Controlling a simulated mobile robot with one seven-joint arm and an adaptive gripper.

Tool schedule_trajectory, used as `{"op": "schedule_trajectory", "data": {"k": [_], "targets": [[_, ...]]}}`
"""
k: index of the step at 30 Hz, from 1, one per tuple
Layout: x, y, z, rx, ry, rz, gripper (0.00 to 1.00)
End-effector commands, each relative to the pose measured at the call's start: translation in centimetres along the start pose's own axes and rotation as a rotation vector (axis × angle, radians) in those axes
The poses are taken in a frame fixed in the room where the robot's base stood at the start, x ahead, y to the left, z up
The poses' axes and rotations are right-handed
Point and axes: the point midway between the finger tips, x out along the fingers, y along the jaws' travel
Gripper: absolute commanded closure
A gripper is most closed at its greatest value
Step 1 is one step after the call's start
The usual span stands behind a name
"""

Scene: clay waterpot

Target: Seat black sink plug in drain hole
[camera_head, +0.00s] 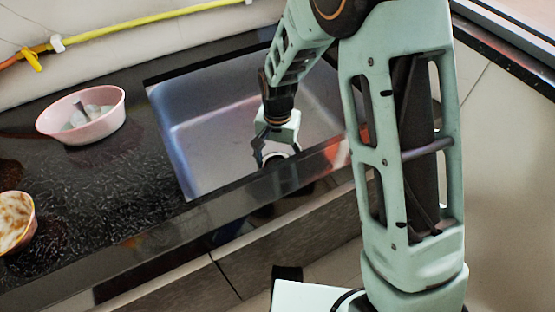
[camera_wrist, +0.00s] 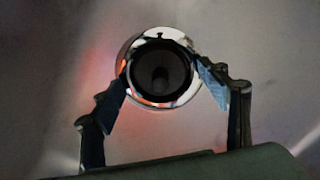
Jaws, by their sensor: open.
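In the wrist view, the chrome drain ring (camera_wrist: 161,34) lies on the sink floor. Inside it is a round black shape with a small grey knob-like centre, which looks like the black sink plug (camera_wrist: 145,68). I cannot tell how deep or level it sits. My gripper (camera_wrist: 162,72) is open, with one finger at the left and one at the right of the ring, and nothing is clamped between them. In the head view, my gripper (camera_head: 277,156) points down into the metal sink (camera_head: 205,135), partly hiding the pale drain ring.
The black counter (camera_head: 130,185) surrounds the sink, whose front rim lies close to my arm. A pink bowl (camera_head: 98,128) with pale items stands left of the sink. Another bowl (camera_head: 14,222) is at the left edge. A yellow pipe (camera_head: 130,26) runs along the wall.

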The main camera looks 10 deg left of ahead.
Motion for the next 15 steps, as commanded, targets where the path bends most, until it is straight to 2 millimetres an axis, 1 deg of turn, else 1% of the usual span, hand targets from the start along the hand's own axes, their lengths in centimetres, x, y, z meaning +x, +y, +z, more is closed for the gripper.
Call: {"op": "schedule_trajectory", "data": {"k": [5, 15], "targets": [[-1.8, 0.0, 0.0, 0.0, 0.001, -0.001, 0.32], [-9.4, -0.1, -0.1, 0.0, 0.003, -0.002, 0.32]]}}
